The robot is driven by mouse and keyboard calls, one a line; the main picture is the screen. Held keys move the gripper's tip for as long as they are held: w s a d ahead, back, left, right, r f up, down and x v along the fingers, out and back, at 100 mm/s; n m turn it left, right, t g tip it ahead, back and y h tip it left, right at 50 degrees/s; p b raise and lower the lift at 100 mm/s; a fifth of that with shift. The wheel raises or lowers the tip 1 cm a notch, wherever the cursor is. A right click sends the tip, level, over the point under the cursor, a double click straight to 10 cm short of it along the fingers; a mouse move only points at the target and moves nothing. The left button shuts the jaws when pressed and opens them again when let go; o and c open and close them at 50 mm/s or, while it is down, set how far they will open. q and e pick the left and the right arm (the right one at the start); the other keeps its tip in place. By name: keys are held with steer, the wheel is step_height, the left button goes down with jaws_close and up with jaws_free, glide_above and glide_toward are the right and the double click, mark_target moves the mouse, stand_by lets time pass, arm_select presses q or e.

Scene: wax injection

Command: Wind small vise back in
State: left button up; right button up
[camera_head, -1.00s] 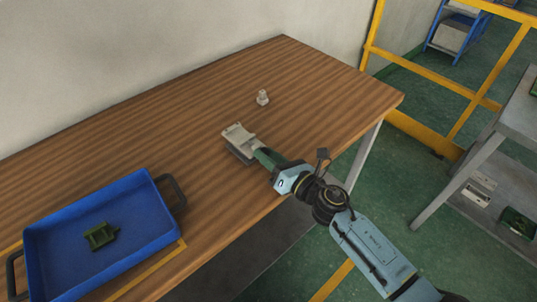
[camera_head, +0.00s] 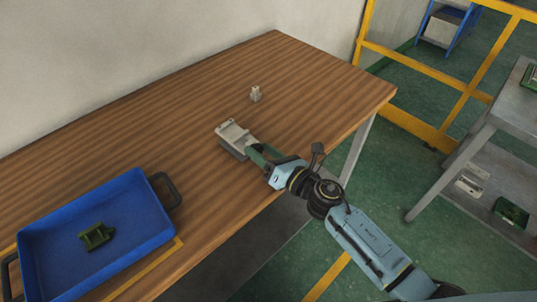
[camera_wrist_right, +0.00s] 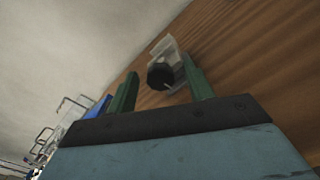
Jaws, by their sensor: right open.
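The small grey vise (camera_head: 232,140) sits on the wooden table, near its front edge. In the right wrist view its pale body (camera_wrist_right: 168,48) shows with a round black knob (camera_wrist_right: 160,76) facing me. My right gripper (camera_head: 258,151) is at the vise's near right end, and its green fingers point at it. In the right wrist view the fingers of the right gripper (camera_wrist_right: 160,86) are apart, with the knob appearing between them, nearer the right finger. I cannot tell whether they touch it. My left gripper is out of view.
A blue tray (camera_head: 150,214) with black handles and a green part (camera_head: 96,236) in it is on the table at left. A small pale piece (camera_head: 255,94) stands behind the vise. The wooden table (camera_head: 320,80) is otherwise mostly clear. A yellow fence (camera_head: 400,122) stands beyond.

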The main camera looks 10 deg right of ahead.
steer(key=b+v, duration=0.1)
steer(key=v, duration=1.2)
steer(key=shift+s+d, duration=0.1)
